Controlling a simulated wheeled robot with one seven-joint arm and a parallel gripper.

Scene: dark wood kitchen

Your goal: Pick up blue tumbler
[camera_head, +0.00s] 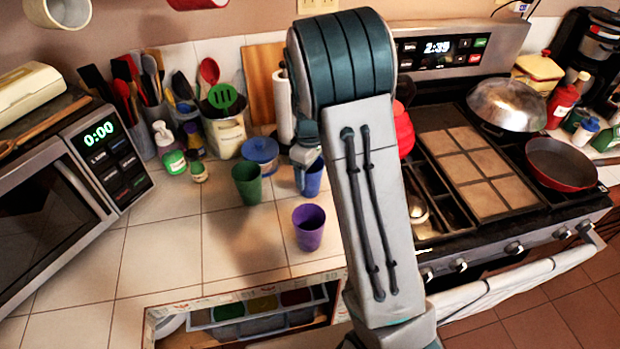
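The blue tumbler (314,181) stands on the white tiled counter, just left of my arm in the head view. Part of my gripper (304,158) shows at the tumbler's rim. My arm hides most of the gripper, so I cannot tell whether its fingers are apart or closed on the tumbler. A green tumbler (246,184) stands to the left of the blue one. A purple tumbler (308,228) stands nearer the counter's front edge.
A blue-lidded container (261,152) sits close behind the tumblers. A utensil crock (226,132) and small bottles are farther back. A microwave (90,160) is at left, and the stove (480,150) is at right. An open drawer (262,308) lies below the counter edge.

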